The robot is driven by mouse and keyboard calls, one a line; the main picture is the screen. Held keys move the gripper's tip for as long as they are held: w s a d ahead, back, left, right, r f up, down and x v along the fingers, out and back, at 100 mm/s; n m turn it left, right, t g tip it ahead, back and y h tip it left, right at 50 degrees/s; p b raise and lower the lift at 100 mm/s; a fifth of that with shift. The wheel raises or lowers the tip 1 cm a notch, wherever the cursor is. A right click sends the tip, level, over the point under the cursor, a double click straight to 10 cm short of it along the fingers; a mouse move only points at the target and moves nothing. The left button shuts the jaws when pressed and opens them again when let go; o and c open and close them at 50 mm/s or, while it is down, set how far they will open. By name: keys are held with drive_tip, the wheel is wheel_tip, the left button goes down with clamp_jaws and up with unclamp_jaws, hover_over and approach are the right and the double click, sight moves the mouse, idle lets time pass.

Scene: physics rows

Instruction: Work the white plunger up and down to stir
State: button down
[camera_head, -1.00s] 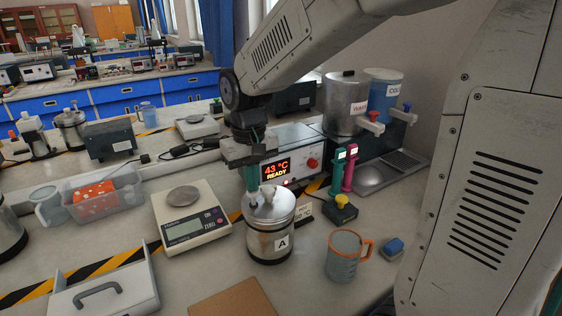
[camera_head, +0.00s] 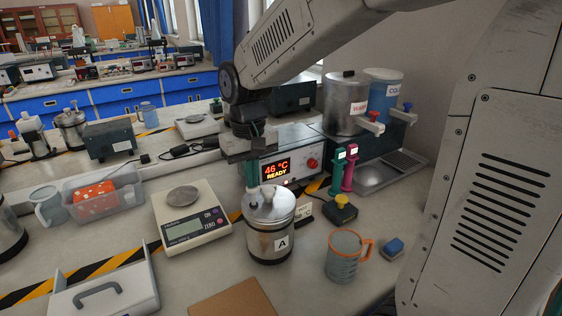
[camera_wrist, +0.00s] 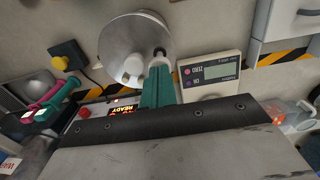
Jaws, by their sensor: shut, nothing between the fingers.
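A metal canister (camera_head: 271,236) labelled A stands upright on the bench. A white plunger knob (camera_head: 268,190) rises from its lid, and it also shows in the wrist view (camera_wrist: 133,66). My gripper (camera_head: 252,186) has teal fingers, pointing down over the left part of the lid. In the wrist view my gripper (camera_wrist: 158,68) is shut with nothing held, its tips beside the white knob and near a small dark fitting on the lid. Whether the tips touch the lid or the knob I cannot tell.
A scale (camera_head: 190,222) stands left of the canister. A glass mug (camera_head: 345,255) with an orange handle and a blue block (camera_head: 393,246) are to the right. Behind are a heater unit (camera_head: 290,158) reading 46 °C READY, a yellow-button box (camera_head: 341,211) and two dispensers.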

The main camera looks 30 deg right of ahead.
idle(0.5)
drive_tip(key=shift+f, duration=1.65)
drive_tip(key=shift+r, duration=4.3)
